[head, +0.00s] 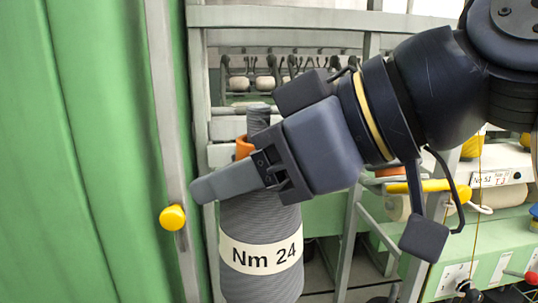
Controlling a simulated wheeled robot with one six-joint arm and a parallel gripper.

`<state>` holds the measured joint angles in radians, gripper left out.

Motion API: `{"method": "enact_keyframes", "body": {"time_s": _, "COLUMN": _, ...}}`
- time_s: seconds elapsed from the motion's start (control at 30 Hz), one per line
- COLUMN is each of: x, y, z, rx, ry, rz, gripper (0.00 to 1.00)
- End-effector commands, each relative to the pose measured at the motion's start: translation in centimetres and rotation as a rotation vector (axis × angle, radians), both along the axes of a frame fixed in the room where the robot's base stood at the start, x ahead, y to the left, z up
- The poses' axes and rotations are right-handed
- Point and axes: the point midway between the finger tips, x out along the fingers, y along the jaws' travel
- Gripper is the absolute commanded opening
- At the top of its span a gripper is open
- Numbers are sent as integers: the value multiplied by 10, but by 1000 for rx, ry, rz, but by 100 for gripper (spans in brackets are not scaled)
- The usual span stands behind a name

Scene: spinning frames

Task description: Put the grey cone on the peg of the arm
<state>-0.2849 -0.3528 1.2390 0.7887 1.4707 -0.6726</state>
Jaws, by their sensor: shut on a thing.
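The grey cone (262,282) stands upright in the middle of the head view, with a white label reading "Nm 24". My gripper (232,182) comes in from the right and is shut on the cone near its upper part. One grey finger lies across the front; the other finger is hidden. A narrow ribbed grey top shows above the gripper. An orange piece shows behind the finger; I cannot tell what it belongs to. A grey bar with a yellow knob (172,217) stands left of the cone, apart from it. I cannot clearly make out the peg.
Green panels (75,150) fill the left side. Behind is a grey metal frame (290,17) with a row of small bobbins. A yellow bar (432,186), cords and a green machine ledge with labels lie at the right. The cone's bottom is near the picture's lower edge.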

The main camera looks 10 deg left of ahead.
Motion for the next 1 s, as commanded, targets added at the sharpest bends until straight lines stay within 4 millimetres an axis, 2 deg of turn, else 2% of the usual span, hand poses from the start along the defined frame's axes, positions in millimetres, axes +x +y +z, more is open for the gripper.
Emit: {"method": "enact_keyframes", "body": {"time_s": 1.0, "x": 65, "y": 16, "z": -4, "rx": 1, "ry": 0, "rz": 0, "gripper": 2}}
